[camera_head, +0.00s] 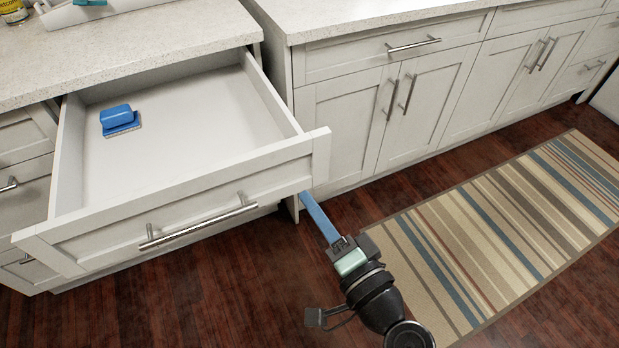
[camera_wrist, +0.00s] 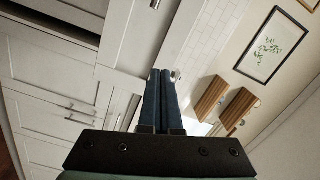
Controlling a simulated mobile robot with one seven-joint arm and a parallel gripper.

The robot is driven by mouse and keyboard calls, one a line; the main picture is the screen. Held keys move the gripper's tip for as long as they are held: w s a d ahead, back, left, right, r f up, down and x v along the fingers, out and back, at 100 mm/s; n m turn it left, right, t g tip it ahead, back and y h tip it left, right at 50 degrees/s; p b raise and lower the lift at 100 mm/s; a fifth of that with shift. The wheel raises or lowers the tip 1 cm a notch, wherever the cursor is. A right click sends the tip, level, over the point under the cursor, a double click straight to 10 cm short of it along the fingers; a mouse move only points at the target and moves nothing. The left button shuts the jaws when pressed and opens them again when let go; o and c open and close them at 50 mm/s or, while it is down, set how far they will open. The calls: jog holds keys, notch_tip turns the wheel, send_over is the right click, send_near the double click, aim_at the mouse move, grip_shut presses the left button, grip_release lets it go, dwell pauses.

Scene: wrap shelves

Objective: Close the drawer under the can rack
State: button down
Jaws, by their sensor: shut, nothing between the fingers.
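The open drawer (camera_head: 175,218) is pulled far out from under the counter at the left in the head view. It has a white front with a long metal bar handle (camera_head: 198,222). A blue block-shaped item (camera_head: 119,120) lies inside it. A white rack (camera_head: 85,12) and a yellow can (camera_head: 13,10) stand on the counter above, cut off by the picture's edge. My gripper (camera_head: 306,200) is shut and empty, its blue fingers reaching just below the drawer front's right end. Whether they touch it I cannot tell. The closed fingers (camera_wrist: 160,75) also show in the wrist view.
Closed white cabinets (camera_head: 385,100) with metal handles stand to the right, past a narrow gap between counters. A striped rug (camera_head: 500,230) lies on the dark wood floor (camera_head: 200,290), which is clear before the drawer. The wrist view shows a framed picture (camera_wrist: 270,45).

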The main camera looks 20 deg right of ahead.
jog(key=s+d+f+m+h+p, duration=0.1)
jog(key=s+d+f+m, duration=0.1)
jog(key=s+f+m, duration=0.3)
send_near(296, 171)
jog(key=shift+n, duration=0.3)
jog(key=w, duration=0.7)
jog(key=shift+p, duration=0.4)
